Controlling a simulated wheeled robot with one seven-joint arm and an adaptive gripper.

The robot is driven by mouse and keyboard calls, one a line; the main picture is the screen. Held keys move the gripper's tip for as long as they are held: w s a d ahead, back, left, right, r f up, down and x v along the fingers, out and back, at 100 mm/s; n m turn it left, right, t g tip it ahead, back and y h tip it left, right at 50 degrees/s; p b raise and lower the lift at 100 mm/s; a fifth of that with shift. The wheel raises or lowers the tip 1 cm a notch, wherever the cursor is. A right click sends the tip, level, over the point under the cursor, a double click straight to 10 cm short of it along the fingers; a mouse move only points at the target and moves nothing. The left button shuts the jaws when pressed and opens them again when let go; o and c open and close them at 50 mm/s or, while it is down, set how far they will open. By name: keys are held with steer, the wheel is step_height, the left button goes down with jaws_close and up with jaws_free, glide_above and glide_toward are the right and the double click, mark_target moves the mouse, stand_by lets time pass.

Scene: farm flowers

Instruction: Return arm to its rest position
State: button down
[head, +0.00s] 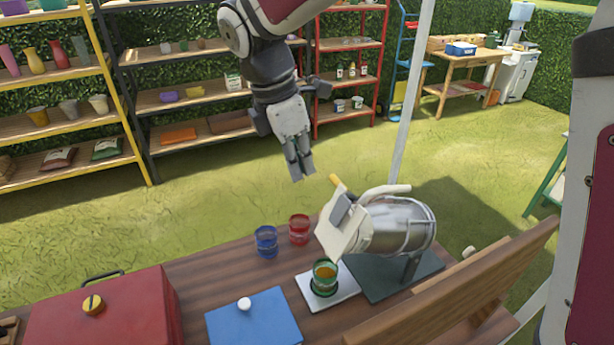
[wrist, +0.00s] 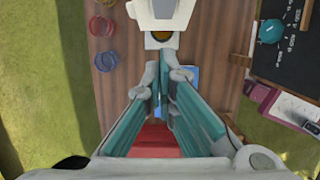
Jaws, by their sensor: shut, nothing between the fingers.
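My gripper (head: 302,166) hangs in the air above the far side of the wooden table (head: 205,265), apart from everything on it. Its fingers point down and are shut with nothing between them. In the wrist view the closed fingers of my gripper (wrist: 163,72) show over the table, with part of the table top hidden behind them.
A tilted metal jug on a stand (head: 400,228), a green glass with amber liquid (head: 325,279), blue (head: 266,242) and red (head: 299,230) glasses, a blue box (head: 255,322) and a red case (head: 110,310) occupy the table. Shelves (head: 195,90) stand behind; the grass between is clear.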

steer(key=shift+a+r, duration=0.1)
steer(key=shift+r, duration=0.3)
steer(key=s+d+r+m+t+y, duration=0.1)
steer(key=s+d+r+m, duration=0.2)
steer(key=s+d+m, duration=0.25)
steer(key=s+d+r+m+t, duration=0.1)
steer(key=s+d+r+m, duration=0.25)
steer(key=d+m, duration=0.2)
steer(key=s+d+f+m+t+y, duration=0.1)
steer(key=s+d+f+m+t, duration=0.1)
steer(key=s+d+m, duration=0.5)
steer(key=s+m, duration=0.4)
steer(key=shift+d+t+y, duration=0.15)
steer(key=shift+t+y, duration=0.15)
stand_by(0.4)
